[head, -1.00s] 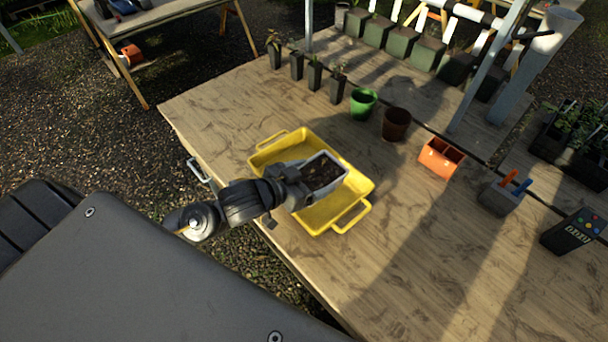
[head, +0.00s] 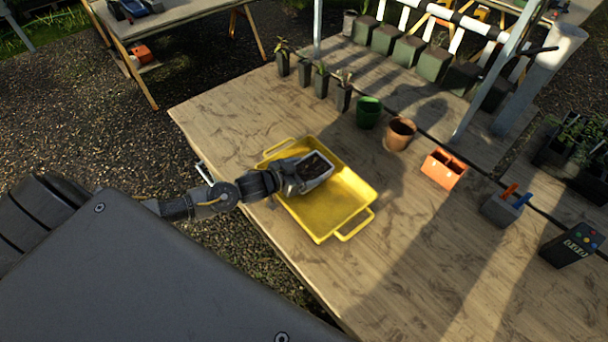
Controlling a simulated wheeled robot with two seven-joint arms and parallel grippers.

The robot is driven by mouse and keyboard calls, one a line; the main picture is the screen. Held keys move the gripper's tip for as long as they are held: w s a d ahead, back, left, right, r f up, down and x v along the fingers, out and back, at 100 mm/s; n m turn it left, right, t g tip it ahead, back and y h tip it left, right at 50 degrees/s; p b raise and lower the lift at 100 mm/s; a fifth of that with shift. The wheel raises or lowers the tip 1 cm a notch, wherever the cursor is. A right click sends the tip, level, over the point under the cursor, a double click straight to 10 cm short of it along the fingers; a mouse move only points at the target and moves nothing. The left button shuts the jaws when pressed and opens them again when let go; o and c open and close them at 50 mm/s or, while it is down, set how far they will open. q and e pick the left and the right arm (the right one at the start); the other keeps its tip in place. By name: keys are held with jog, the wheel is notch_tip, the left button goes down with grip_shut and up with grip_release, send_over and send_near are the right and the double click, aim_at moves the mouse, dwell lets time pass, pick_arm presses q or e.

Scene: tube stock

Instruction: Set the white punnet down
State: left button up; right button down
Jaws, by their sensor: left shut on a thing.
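The white punnet (head: 324,181), filled with dark soil, is at the upper left part of the yellow tray (head: 345,222). My left gripper (head: 297,179) is shut on the near left side of the punnet. The punnet looks upright. I cannot tell whether its base touches the tray floor, as the gripper and punnet hide that spot. The right gripper is not in view.
The tray's right and lower parts are bare. A green pot (head: 368,113), a terracotta pot (head: 399,134), an orange holder (head: 443,168) and a grey caddy (head: 503,207) stand beyond it. Several potted seedlings (head: 321,82) line the back. The wooden table's (head: 430,255) front right is clear.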

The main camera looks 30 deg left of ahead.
pick_arm(q)
notch_tip(320, 180, down, 2)
jog(key=shift+f, duration=0.1)
jog(key=shift+d+f, duration=0.1)
jog(key=shift+f, duration=0.05)
jog(key=o, duration=1.1)
jog(key=shift+c, duration=0.2)
jog(key=shift+r, duration=0.25)
jog(key=b+v, duration=0.1)
jog(key=v, duration=1.1)
jog(key=shift+b, duration=0.4)
